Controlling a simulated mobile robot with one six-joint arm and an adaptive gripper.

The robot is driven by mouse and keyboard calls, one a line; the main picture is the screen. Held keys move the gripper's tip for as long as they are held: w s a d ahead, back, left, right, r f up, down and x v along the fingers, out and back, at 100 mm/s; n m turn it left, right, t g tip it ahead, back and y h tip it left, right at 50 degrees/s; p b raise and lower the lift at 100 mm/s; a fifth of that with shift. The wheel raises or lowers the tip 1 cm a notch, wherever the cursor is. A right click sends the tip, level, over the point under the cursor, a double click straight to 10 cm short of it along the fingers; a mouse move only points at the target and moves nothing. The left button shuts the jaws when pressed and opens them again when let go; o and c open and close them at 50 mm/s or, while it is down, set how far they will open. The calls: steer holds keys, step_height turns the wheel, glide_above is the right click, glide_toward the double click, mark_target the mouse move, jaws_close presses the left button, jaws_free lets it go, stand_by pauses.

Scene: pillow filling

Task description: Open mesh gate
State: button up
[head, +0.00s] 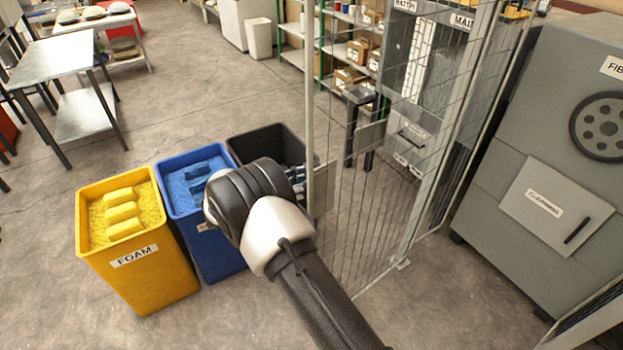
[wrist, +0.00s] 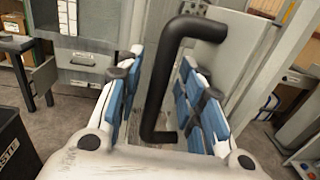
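The mesh gate (head: 365,215) stands upright in the head view, with a pale post at its left edge and a flat grey plate (head: 324,188) on that edge. Its black bar handle (wrist: 160,90) shows large in the wrist view, in front of a grey plate. My gripper (wrist: 162,72) has its blue-padded fingers spread, one on each side of the handle. Gaps show between the pads and the bar, so it is open around the handle and not clamped. In the head view my gripper (head: 300,178) is at the gate's left edge, mostly hidden behind my wrist; the handle is hidden there.
A yellow foam bin (head: 150,275), a blue bin (head: 222,255) and a dark bin (head: 235,148) stand left of the gate, close to my arm. A grey machine (head: 545,130) stands on the right. Shelves (head: 340,50) are behind. Concrete floor is clear at front left.

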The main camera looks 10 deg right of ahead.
steer(key=v, duration=1.2)
stand_by(0.3)
